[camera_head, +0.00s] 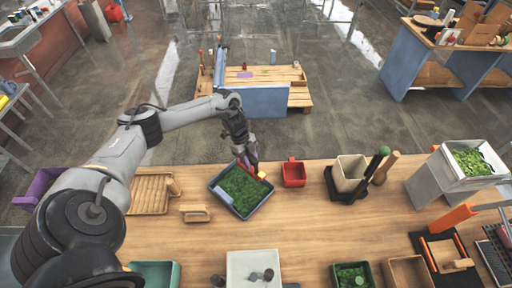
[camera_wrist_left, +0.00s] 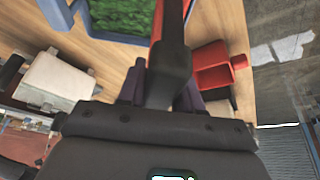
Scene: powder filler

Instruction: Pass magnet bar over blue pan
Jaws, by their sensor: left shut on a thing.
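The blue pan (camera_head: 225,203) lies on the wooden table and is full of green granular material. Its rim also shows at the top of the left wrist view (camera_wrist_left: 84,16). My left gripper (camera_head: 248,161) is at the pan's far right edge, pointing down. It is shut on the dark handle (camera_wrist_left: 168,78) of the magnet bar, whose red part (camera_wrist_left: 173,20) extends over the pan's right side in the wrist view. I cannot tell whether the bar touches the green material. My right gripper is not in view.
A small red container (camera_head: 293,174) stands just right of the pan. A cream bin (camera_head: 349,172) is farther right, a wooden tray (camera_head: 150,193) and wooden block (camera_head: 195,213) to the left. A white box (camera_head: 252,262) is at the front. Table between is clear.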

